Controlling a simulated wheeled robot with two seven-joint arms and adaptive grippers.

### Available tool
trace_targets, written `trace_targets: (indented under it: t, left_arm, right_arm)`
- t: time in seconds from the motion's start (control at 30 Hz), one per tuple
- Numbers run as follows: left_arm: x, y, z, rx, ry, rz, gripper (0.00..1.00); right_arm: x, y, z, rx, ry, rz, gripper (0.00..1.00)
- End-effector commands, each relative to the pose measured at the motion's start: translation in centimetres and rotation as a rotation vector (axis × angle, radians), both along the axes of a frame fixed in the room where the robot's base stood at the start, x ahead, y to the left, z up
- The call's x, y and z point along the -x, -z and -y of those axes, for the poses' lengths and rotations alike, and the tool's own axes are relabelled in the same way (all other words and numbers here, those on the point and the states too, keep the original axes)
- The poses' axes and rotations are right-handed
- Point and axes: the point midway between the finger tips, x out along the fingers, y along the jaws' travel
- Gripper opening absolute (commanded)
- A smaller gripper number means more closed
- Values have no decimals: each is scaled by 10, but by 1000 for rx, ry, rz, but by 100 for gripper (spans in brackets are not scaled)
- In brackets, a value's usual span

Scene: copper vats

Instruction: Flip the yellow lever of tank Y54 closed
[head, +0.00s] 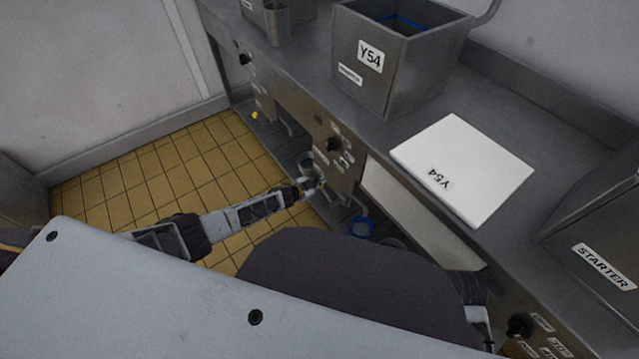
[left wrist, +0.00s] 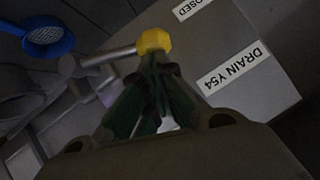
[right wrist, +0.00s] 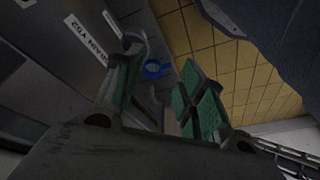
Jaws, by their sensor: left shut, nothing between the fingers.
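The square steel tank Y54 (head: 385,75) stands on the counter. Below the counter, the left wrist view shows a yellow lever knob (left wrist: 154,41) on a metal rod that runs left to a valve (left wrist: 72,68). A "DRAIN Y54" label (left wrist: 235,67) is to the right of the knob, and a partly cut-off label ending in "OSED" (left wrist: 192,7) is above it. My left gripper (left wrist: 157,68) is shut and empty, its tips right by the knob; I cannot tell whether they touch. It reaches low by the counter front (head: 314,185). My right gripper (right wrist: 163,62) is open and empty.
A blue strainer (head: 360,226) is below the counter, near my left gripper. A white lid marked Y54 (head: 465,168) lies on the counter. Another yellow knob (head: 254,115) is farther along the front. The tiled floor (head: 160,165) at left is clear.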

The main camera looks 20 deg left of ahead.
Motion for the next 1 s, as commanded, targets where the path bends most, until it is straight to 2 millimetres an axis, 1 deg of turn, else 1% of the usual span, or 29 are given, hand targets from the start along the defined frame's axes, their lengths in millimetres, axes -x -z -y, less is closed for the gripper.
trace_targets:
  t: [0.33,0.53,0.73,0.9,1.0]
  left_arm:
    - [-5,8,-5,16,0,-12,0]
    - [-8,15,-9,16,0,-12,0]
    - [-12,24,-14,15,0,-12,0]
    - [-14,31,-17,16,1,-11,0]
    - [-15,34,-18,15,0,-12,0]
  right_arm:
    - [0,2,0,0,0,-2,40]
    - [0,-1,-1,-4,-1,3,40]
    - [-4,-15,-3,-16,-2,37,40]
    - [-2,-24,-5,-25,-9,54,40]
    - [3,-6,-8,-39,-12,50,40]
